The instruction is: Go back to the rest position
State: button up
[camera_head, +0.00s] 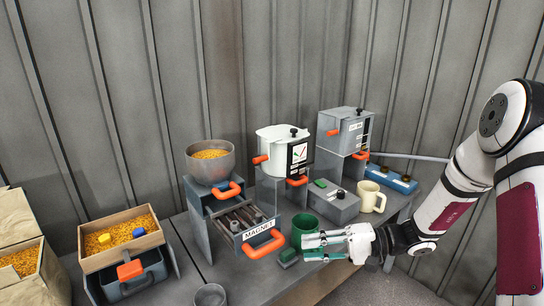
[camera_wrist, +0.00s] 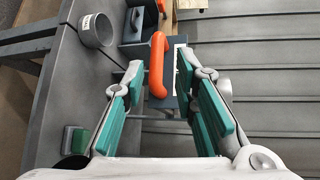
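My gripper (camera_head: 312,247) is at the end of my arm, which reaches in from the right over the front of the bench. Its teal-padded fingers are apart in the wrist view (camera_wrist: 155,75), with nothing held between them. A green mug (camera_head: 303,226) stands just behind the fingers in the head view. An orange drawer handle (camera_head: 264,245) is to the left of the fingertips; an orange handle (camera_wrist: 158,65) shows beyond the open fingers in the wrist view.
The open drawer marked MAGNET (camera_head: 240,222) sticks out under a bowl of yellow grains (camera_head: 211,163). A small green-topped block (camera_head: 287,257) lies close to my fingers. A cream mug (camera_head: 371,196) and a grey box (camera_head: 333,203) stand behind. A wooden tray (camera_head: 121,239) is at left.

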jog(key=s+a+r+n+g+h+p, duration=0.2)
jog(key=s+r+n+g+h, duration=0.15)
jog(key=s+r, duration=0.45)
jog(key=s+d+r+t+h+p, duration=0.2)
jog(key=s+d+r+h, duration=0.2)
jog(key=s+r+h, duration=0.2)
jog(key=s+d+r+t+h+p, duration=0.2)
jog(key=s+r+h, duration=0.4)
jog(key=s+r, duration=0.4)
jog(key=s+d+t, duration=0.1)
jog(key=s+d, duration=0.1)
jog(key=s, duration=0.3)
jog(key=shift+s+d+r+t+p, duration=0.2)
jog(key=shift+s+d+t+p, duration=0.05)
jog(key=shift+d+t+p, duration=0.15)
